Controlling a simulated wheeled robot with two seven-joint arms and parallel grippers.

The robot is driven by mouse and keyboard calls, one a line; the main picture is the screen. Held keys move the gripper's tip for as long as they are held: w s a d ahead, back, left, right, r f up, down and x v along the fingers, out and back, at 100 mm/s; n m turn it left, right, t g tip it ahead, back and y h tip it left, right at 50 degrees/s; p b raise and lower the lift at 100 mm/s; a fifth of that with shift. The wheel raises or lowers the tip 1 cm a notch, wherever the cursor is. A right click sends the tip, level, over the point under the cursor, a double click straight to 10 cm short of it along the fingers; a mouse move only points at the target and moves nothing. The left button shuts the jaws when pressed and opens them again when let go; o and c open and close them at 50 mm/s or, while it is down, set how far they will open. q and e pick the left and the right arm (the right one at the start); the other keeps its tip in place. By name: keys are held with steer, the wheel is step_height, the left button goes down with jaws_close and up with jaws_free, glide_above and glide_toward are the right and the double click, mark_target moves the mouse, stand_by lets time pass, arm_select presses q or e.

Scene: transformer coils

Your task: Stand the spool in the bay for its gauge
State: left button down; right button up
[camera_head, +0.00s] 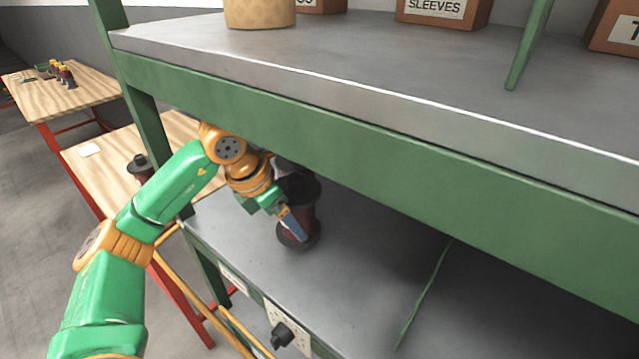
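A spool (309,219) with black end flanges and a dark reddish winding stands roughly upright at the left part of the lower shelf (365,250). I cannot tell whether its base touches the shelf. My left gripper (293,223) reaches in under the upper shelf, with one finger against or just in front of the winding, between the flanges. The other finger is hidden, so its grip is unclear. A thin green divider (424,297) splits the lower shelf into bays. A small label (234,279) on the front edge is unreadable. My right gripper is out of view.
The upper shelf's green beam (400,135) hangs close above my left wrist. A plate with a black knob (283,335) is on the lower shelf's front. Another spool (140,168) stands on a wooden table (110,178). Boxes, one marked SLEEVES (440,10), sit on the upper shelf.

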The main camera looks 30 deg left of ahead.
arm_select(q)
steer(key=w+d+p, duration=0.1)
steer(key=w, duration=0.3)
steer(key=w+d+p, duration=0.1)
steer(key=w, duration=0.1)
steer(key=shift+w+d+r+p, duration=0.2)
steer(key=shift+w+d+p, duration=0.1)
steer(key=shift+d, duration=0.05)
steer(key=shift+w+f, duration=0.1)
steer(key=shift+f, duration=1)
jaws_free()
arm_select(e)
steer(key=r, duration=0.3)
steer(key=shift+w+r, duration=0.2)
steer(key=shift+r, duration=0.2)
arm_select(q)
steer(key=shift+r, duration=0.1)
